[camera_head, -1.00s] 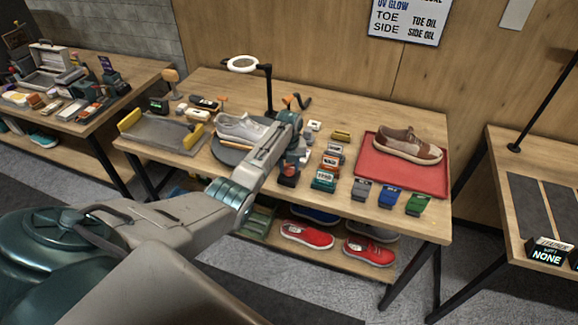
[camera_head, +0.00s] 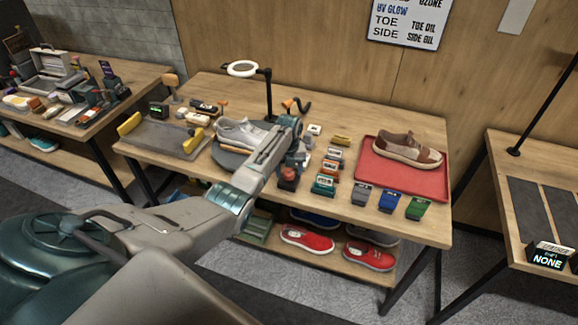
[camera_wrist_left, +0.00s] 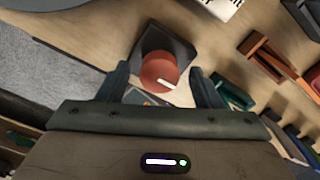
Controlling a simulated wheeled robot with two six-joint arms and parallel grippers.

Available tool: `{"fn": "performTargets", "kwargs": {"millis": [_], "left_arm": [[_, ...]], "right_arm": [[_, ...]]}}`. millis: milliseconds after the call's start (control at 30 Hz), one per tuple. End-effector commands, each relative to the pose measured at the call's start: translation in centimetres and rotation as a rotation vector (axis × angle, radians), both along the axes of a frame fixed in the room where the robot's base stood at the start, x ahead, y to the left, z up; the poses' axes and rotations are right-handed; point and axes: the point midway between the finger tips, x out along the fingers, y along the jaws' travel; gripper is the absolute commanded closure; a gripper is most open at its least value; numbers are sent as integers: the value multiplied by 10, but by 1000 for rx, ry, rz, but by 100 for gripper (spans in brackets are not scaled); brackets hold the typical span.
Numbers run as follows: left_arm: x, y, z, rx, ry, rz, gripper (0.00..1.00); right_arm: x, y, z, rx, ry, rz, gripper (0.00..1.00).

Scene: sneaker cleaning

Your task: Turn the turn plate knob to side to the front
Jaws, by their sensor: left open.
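The turn plate knob (camera_wrist_left: 158,72) is a round red-orange knob with a white pointer line, on a dark square base. In the left wrist view its line points toward the lower right. My left gripper (camera_wrist_left: 163,84) is open, with one finger on each side of the knob; I cannot tell whether they touch it. In the head view the red knob (camera_head: 288,173) shows just below my left gripper (camera_head: 293,158). The grey turn plate (camera_head: 229,158) lies to the left, with a light grey sneaker (camera_head: 236,131) on it, partly hidden by my arm. My right gripper is not in view.
A ring lamp (camera_head: 243,69) stands behind the plate. Several small labelled blocks lie right of the knob, near a red tray (camera_head: 376,177) bearing a brown sneaker (camera_head: 408,150). A grey tray (camera_head: 165,138) is at the left. Red shoes (camera_head: 307,238) are on the shelf below.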

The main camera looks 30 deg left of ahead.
Motion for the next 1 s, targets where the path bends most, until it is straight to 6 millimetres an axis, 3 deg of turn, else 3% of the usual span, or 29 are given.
{"fn": "performTargets", "kwargs": {"millis": [167, 600, 1000], "left_arm": [[1, 1, 16, 2, -4, 0, 41], [1, 0, 94, 0, -4, 0, 41], [0, 0, 107, 1, -1, 0, 41]], "right_arm": [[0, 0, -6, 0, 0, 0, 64], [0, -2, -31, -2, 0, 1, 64], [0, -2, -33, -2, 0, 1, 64]]}}
